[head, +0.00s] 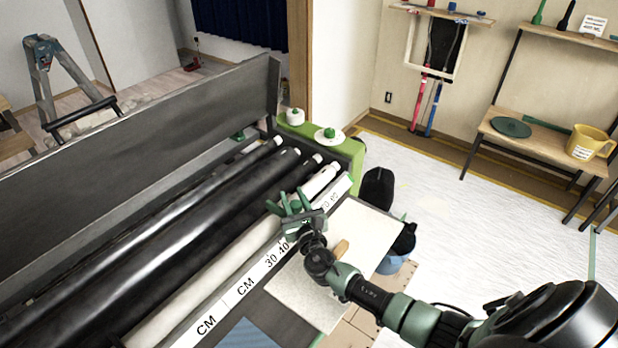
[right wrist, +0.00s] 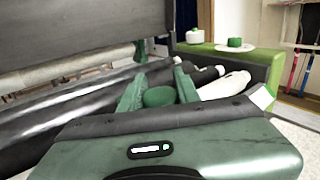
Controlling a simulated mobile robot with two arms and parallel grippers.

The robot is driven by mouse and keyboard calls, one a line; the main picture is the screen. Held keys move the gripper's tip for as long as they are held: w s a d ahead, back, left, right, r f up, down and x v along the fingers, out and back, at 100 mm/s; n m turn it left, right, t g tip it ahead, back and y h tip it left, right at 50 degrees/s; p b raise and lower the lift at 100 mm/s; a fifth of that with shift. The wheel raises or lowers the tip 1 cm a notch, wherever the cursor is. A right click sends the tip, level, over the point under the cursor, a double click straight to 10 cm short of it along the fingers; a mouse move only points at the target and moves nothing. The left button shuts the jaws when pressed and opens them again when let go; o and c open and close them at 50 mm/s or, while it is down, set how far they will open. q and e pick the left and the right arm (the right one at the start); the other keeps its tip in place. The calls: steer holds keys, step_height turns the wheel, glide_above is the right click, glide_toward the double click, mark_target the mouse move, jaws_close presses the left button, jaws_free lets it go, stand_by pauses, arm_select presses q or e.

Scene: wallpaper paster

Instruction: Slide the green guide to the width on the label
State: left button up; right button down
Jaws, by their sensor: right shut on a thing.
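My right gripper (head: 290,203) is over the paster's rollers, beside the white ruler strip (head: 243,287). In the right wrist view its two green fingers (right wrist: 159,90) stand on either side of the round green knob of the guide (right wrist: 158,97) and are shut on it. The strip reads CM, 30 and 40 on the near side of the gripper, with more numbers beyond it. The gripper hides the marks right at the guide. No label with a readable width shows. My left gripper is not in view.
A pale roller (head: 205,285) and dark rollers (head: 155,262) run beside the strip. A green end housing (head: 345,150) carries white discs with green knobs. A pale sheet (head: 345,235) lies under my right arm. A shelf with a yellow mug (head: 584,145) stands at the right.

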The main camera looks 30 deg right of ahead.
mark_target(281, 209)
steer(key=a, duration=0.1)
steer(key=s+a, duration=0.1)
steer(key=a, duration=0.1)
steer(key=s+a, duration=0.1)
steer(key=shift+a, duration=0.4)
steer(key=c, duration=1)
jaws_free()
steer(key=s, duration=0.2)
steer(key=s+a, duration=0.1)
steer(key=s, duration=0.4)
steer(key=shift+s+a, duration=0.25)
steer(key=shift+s, duration=0.05)
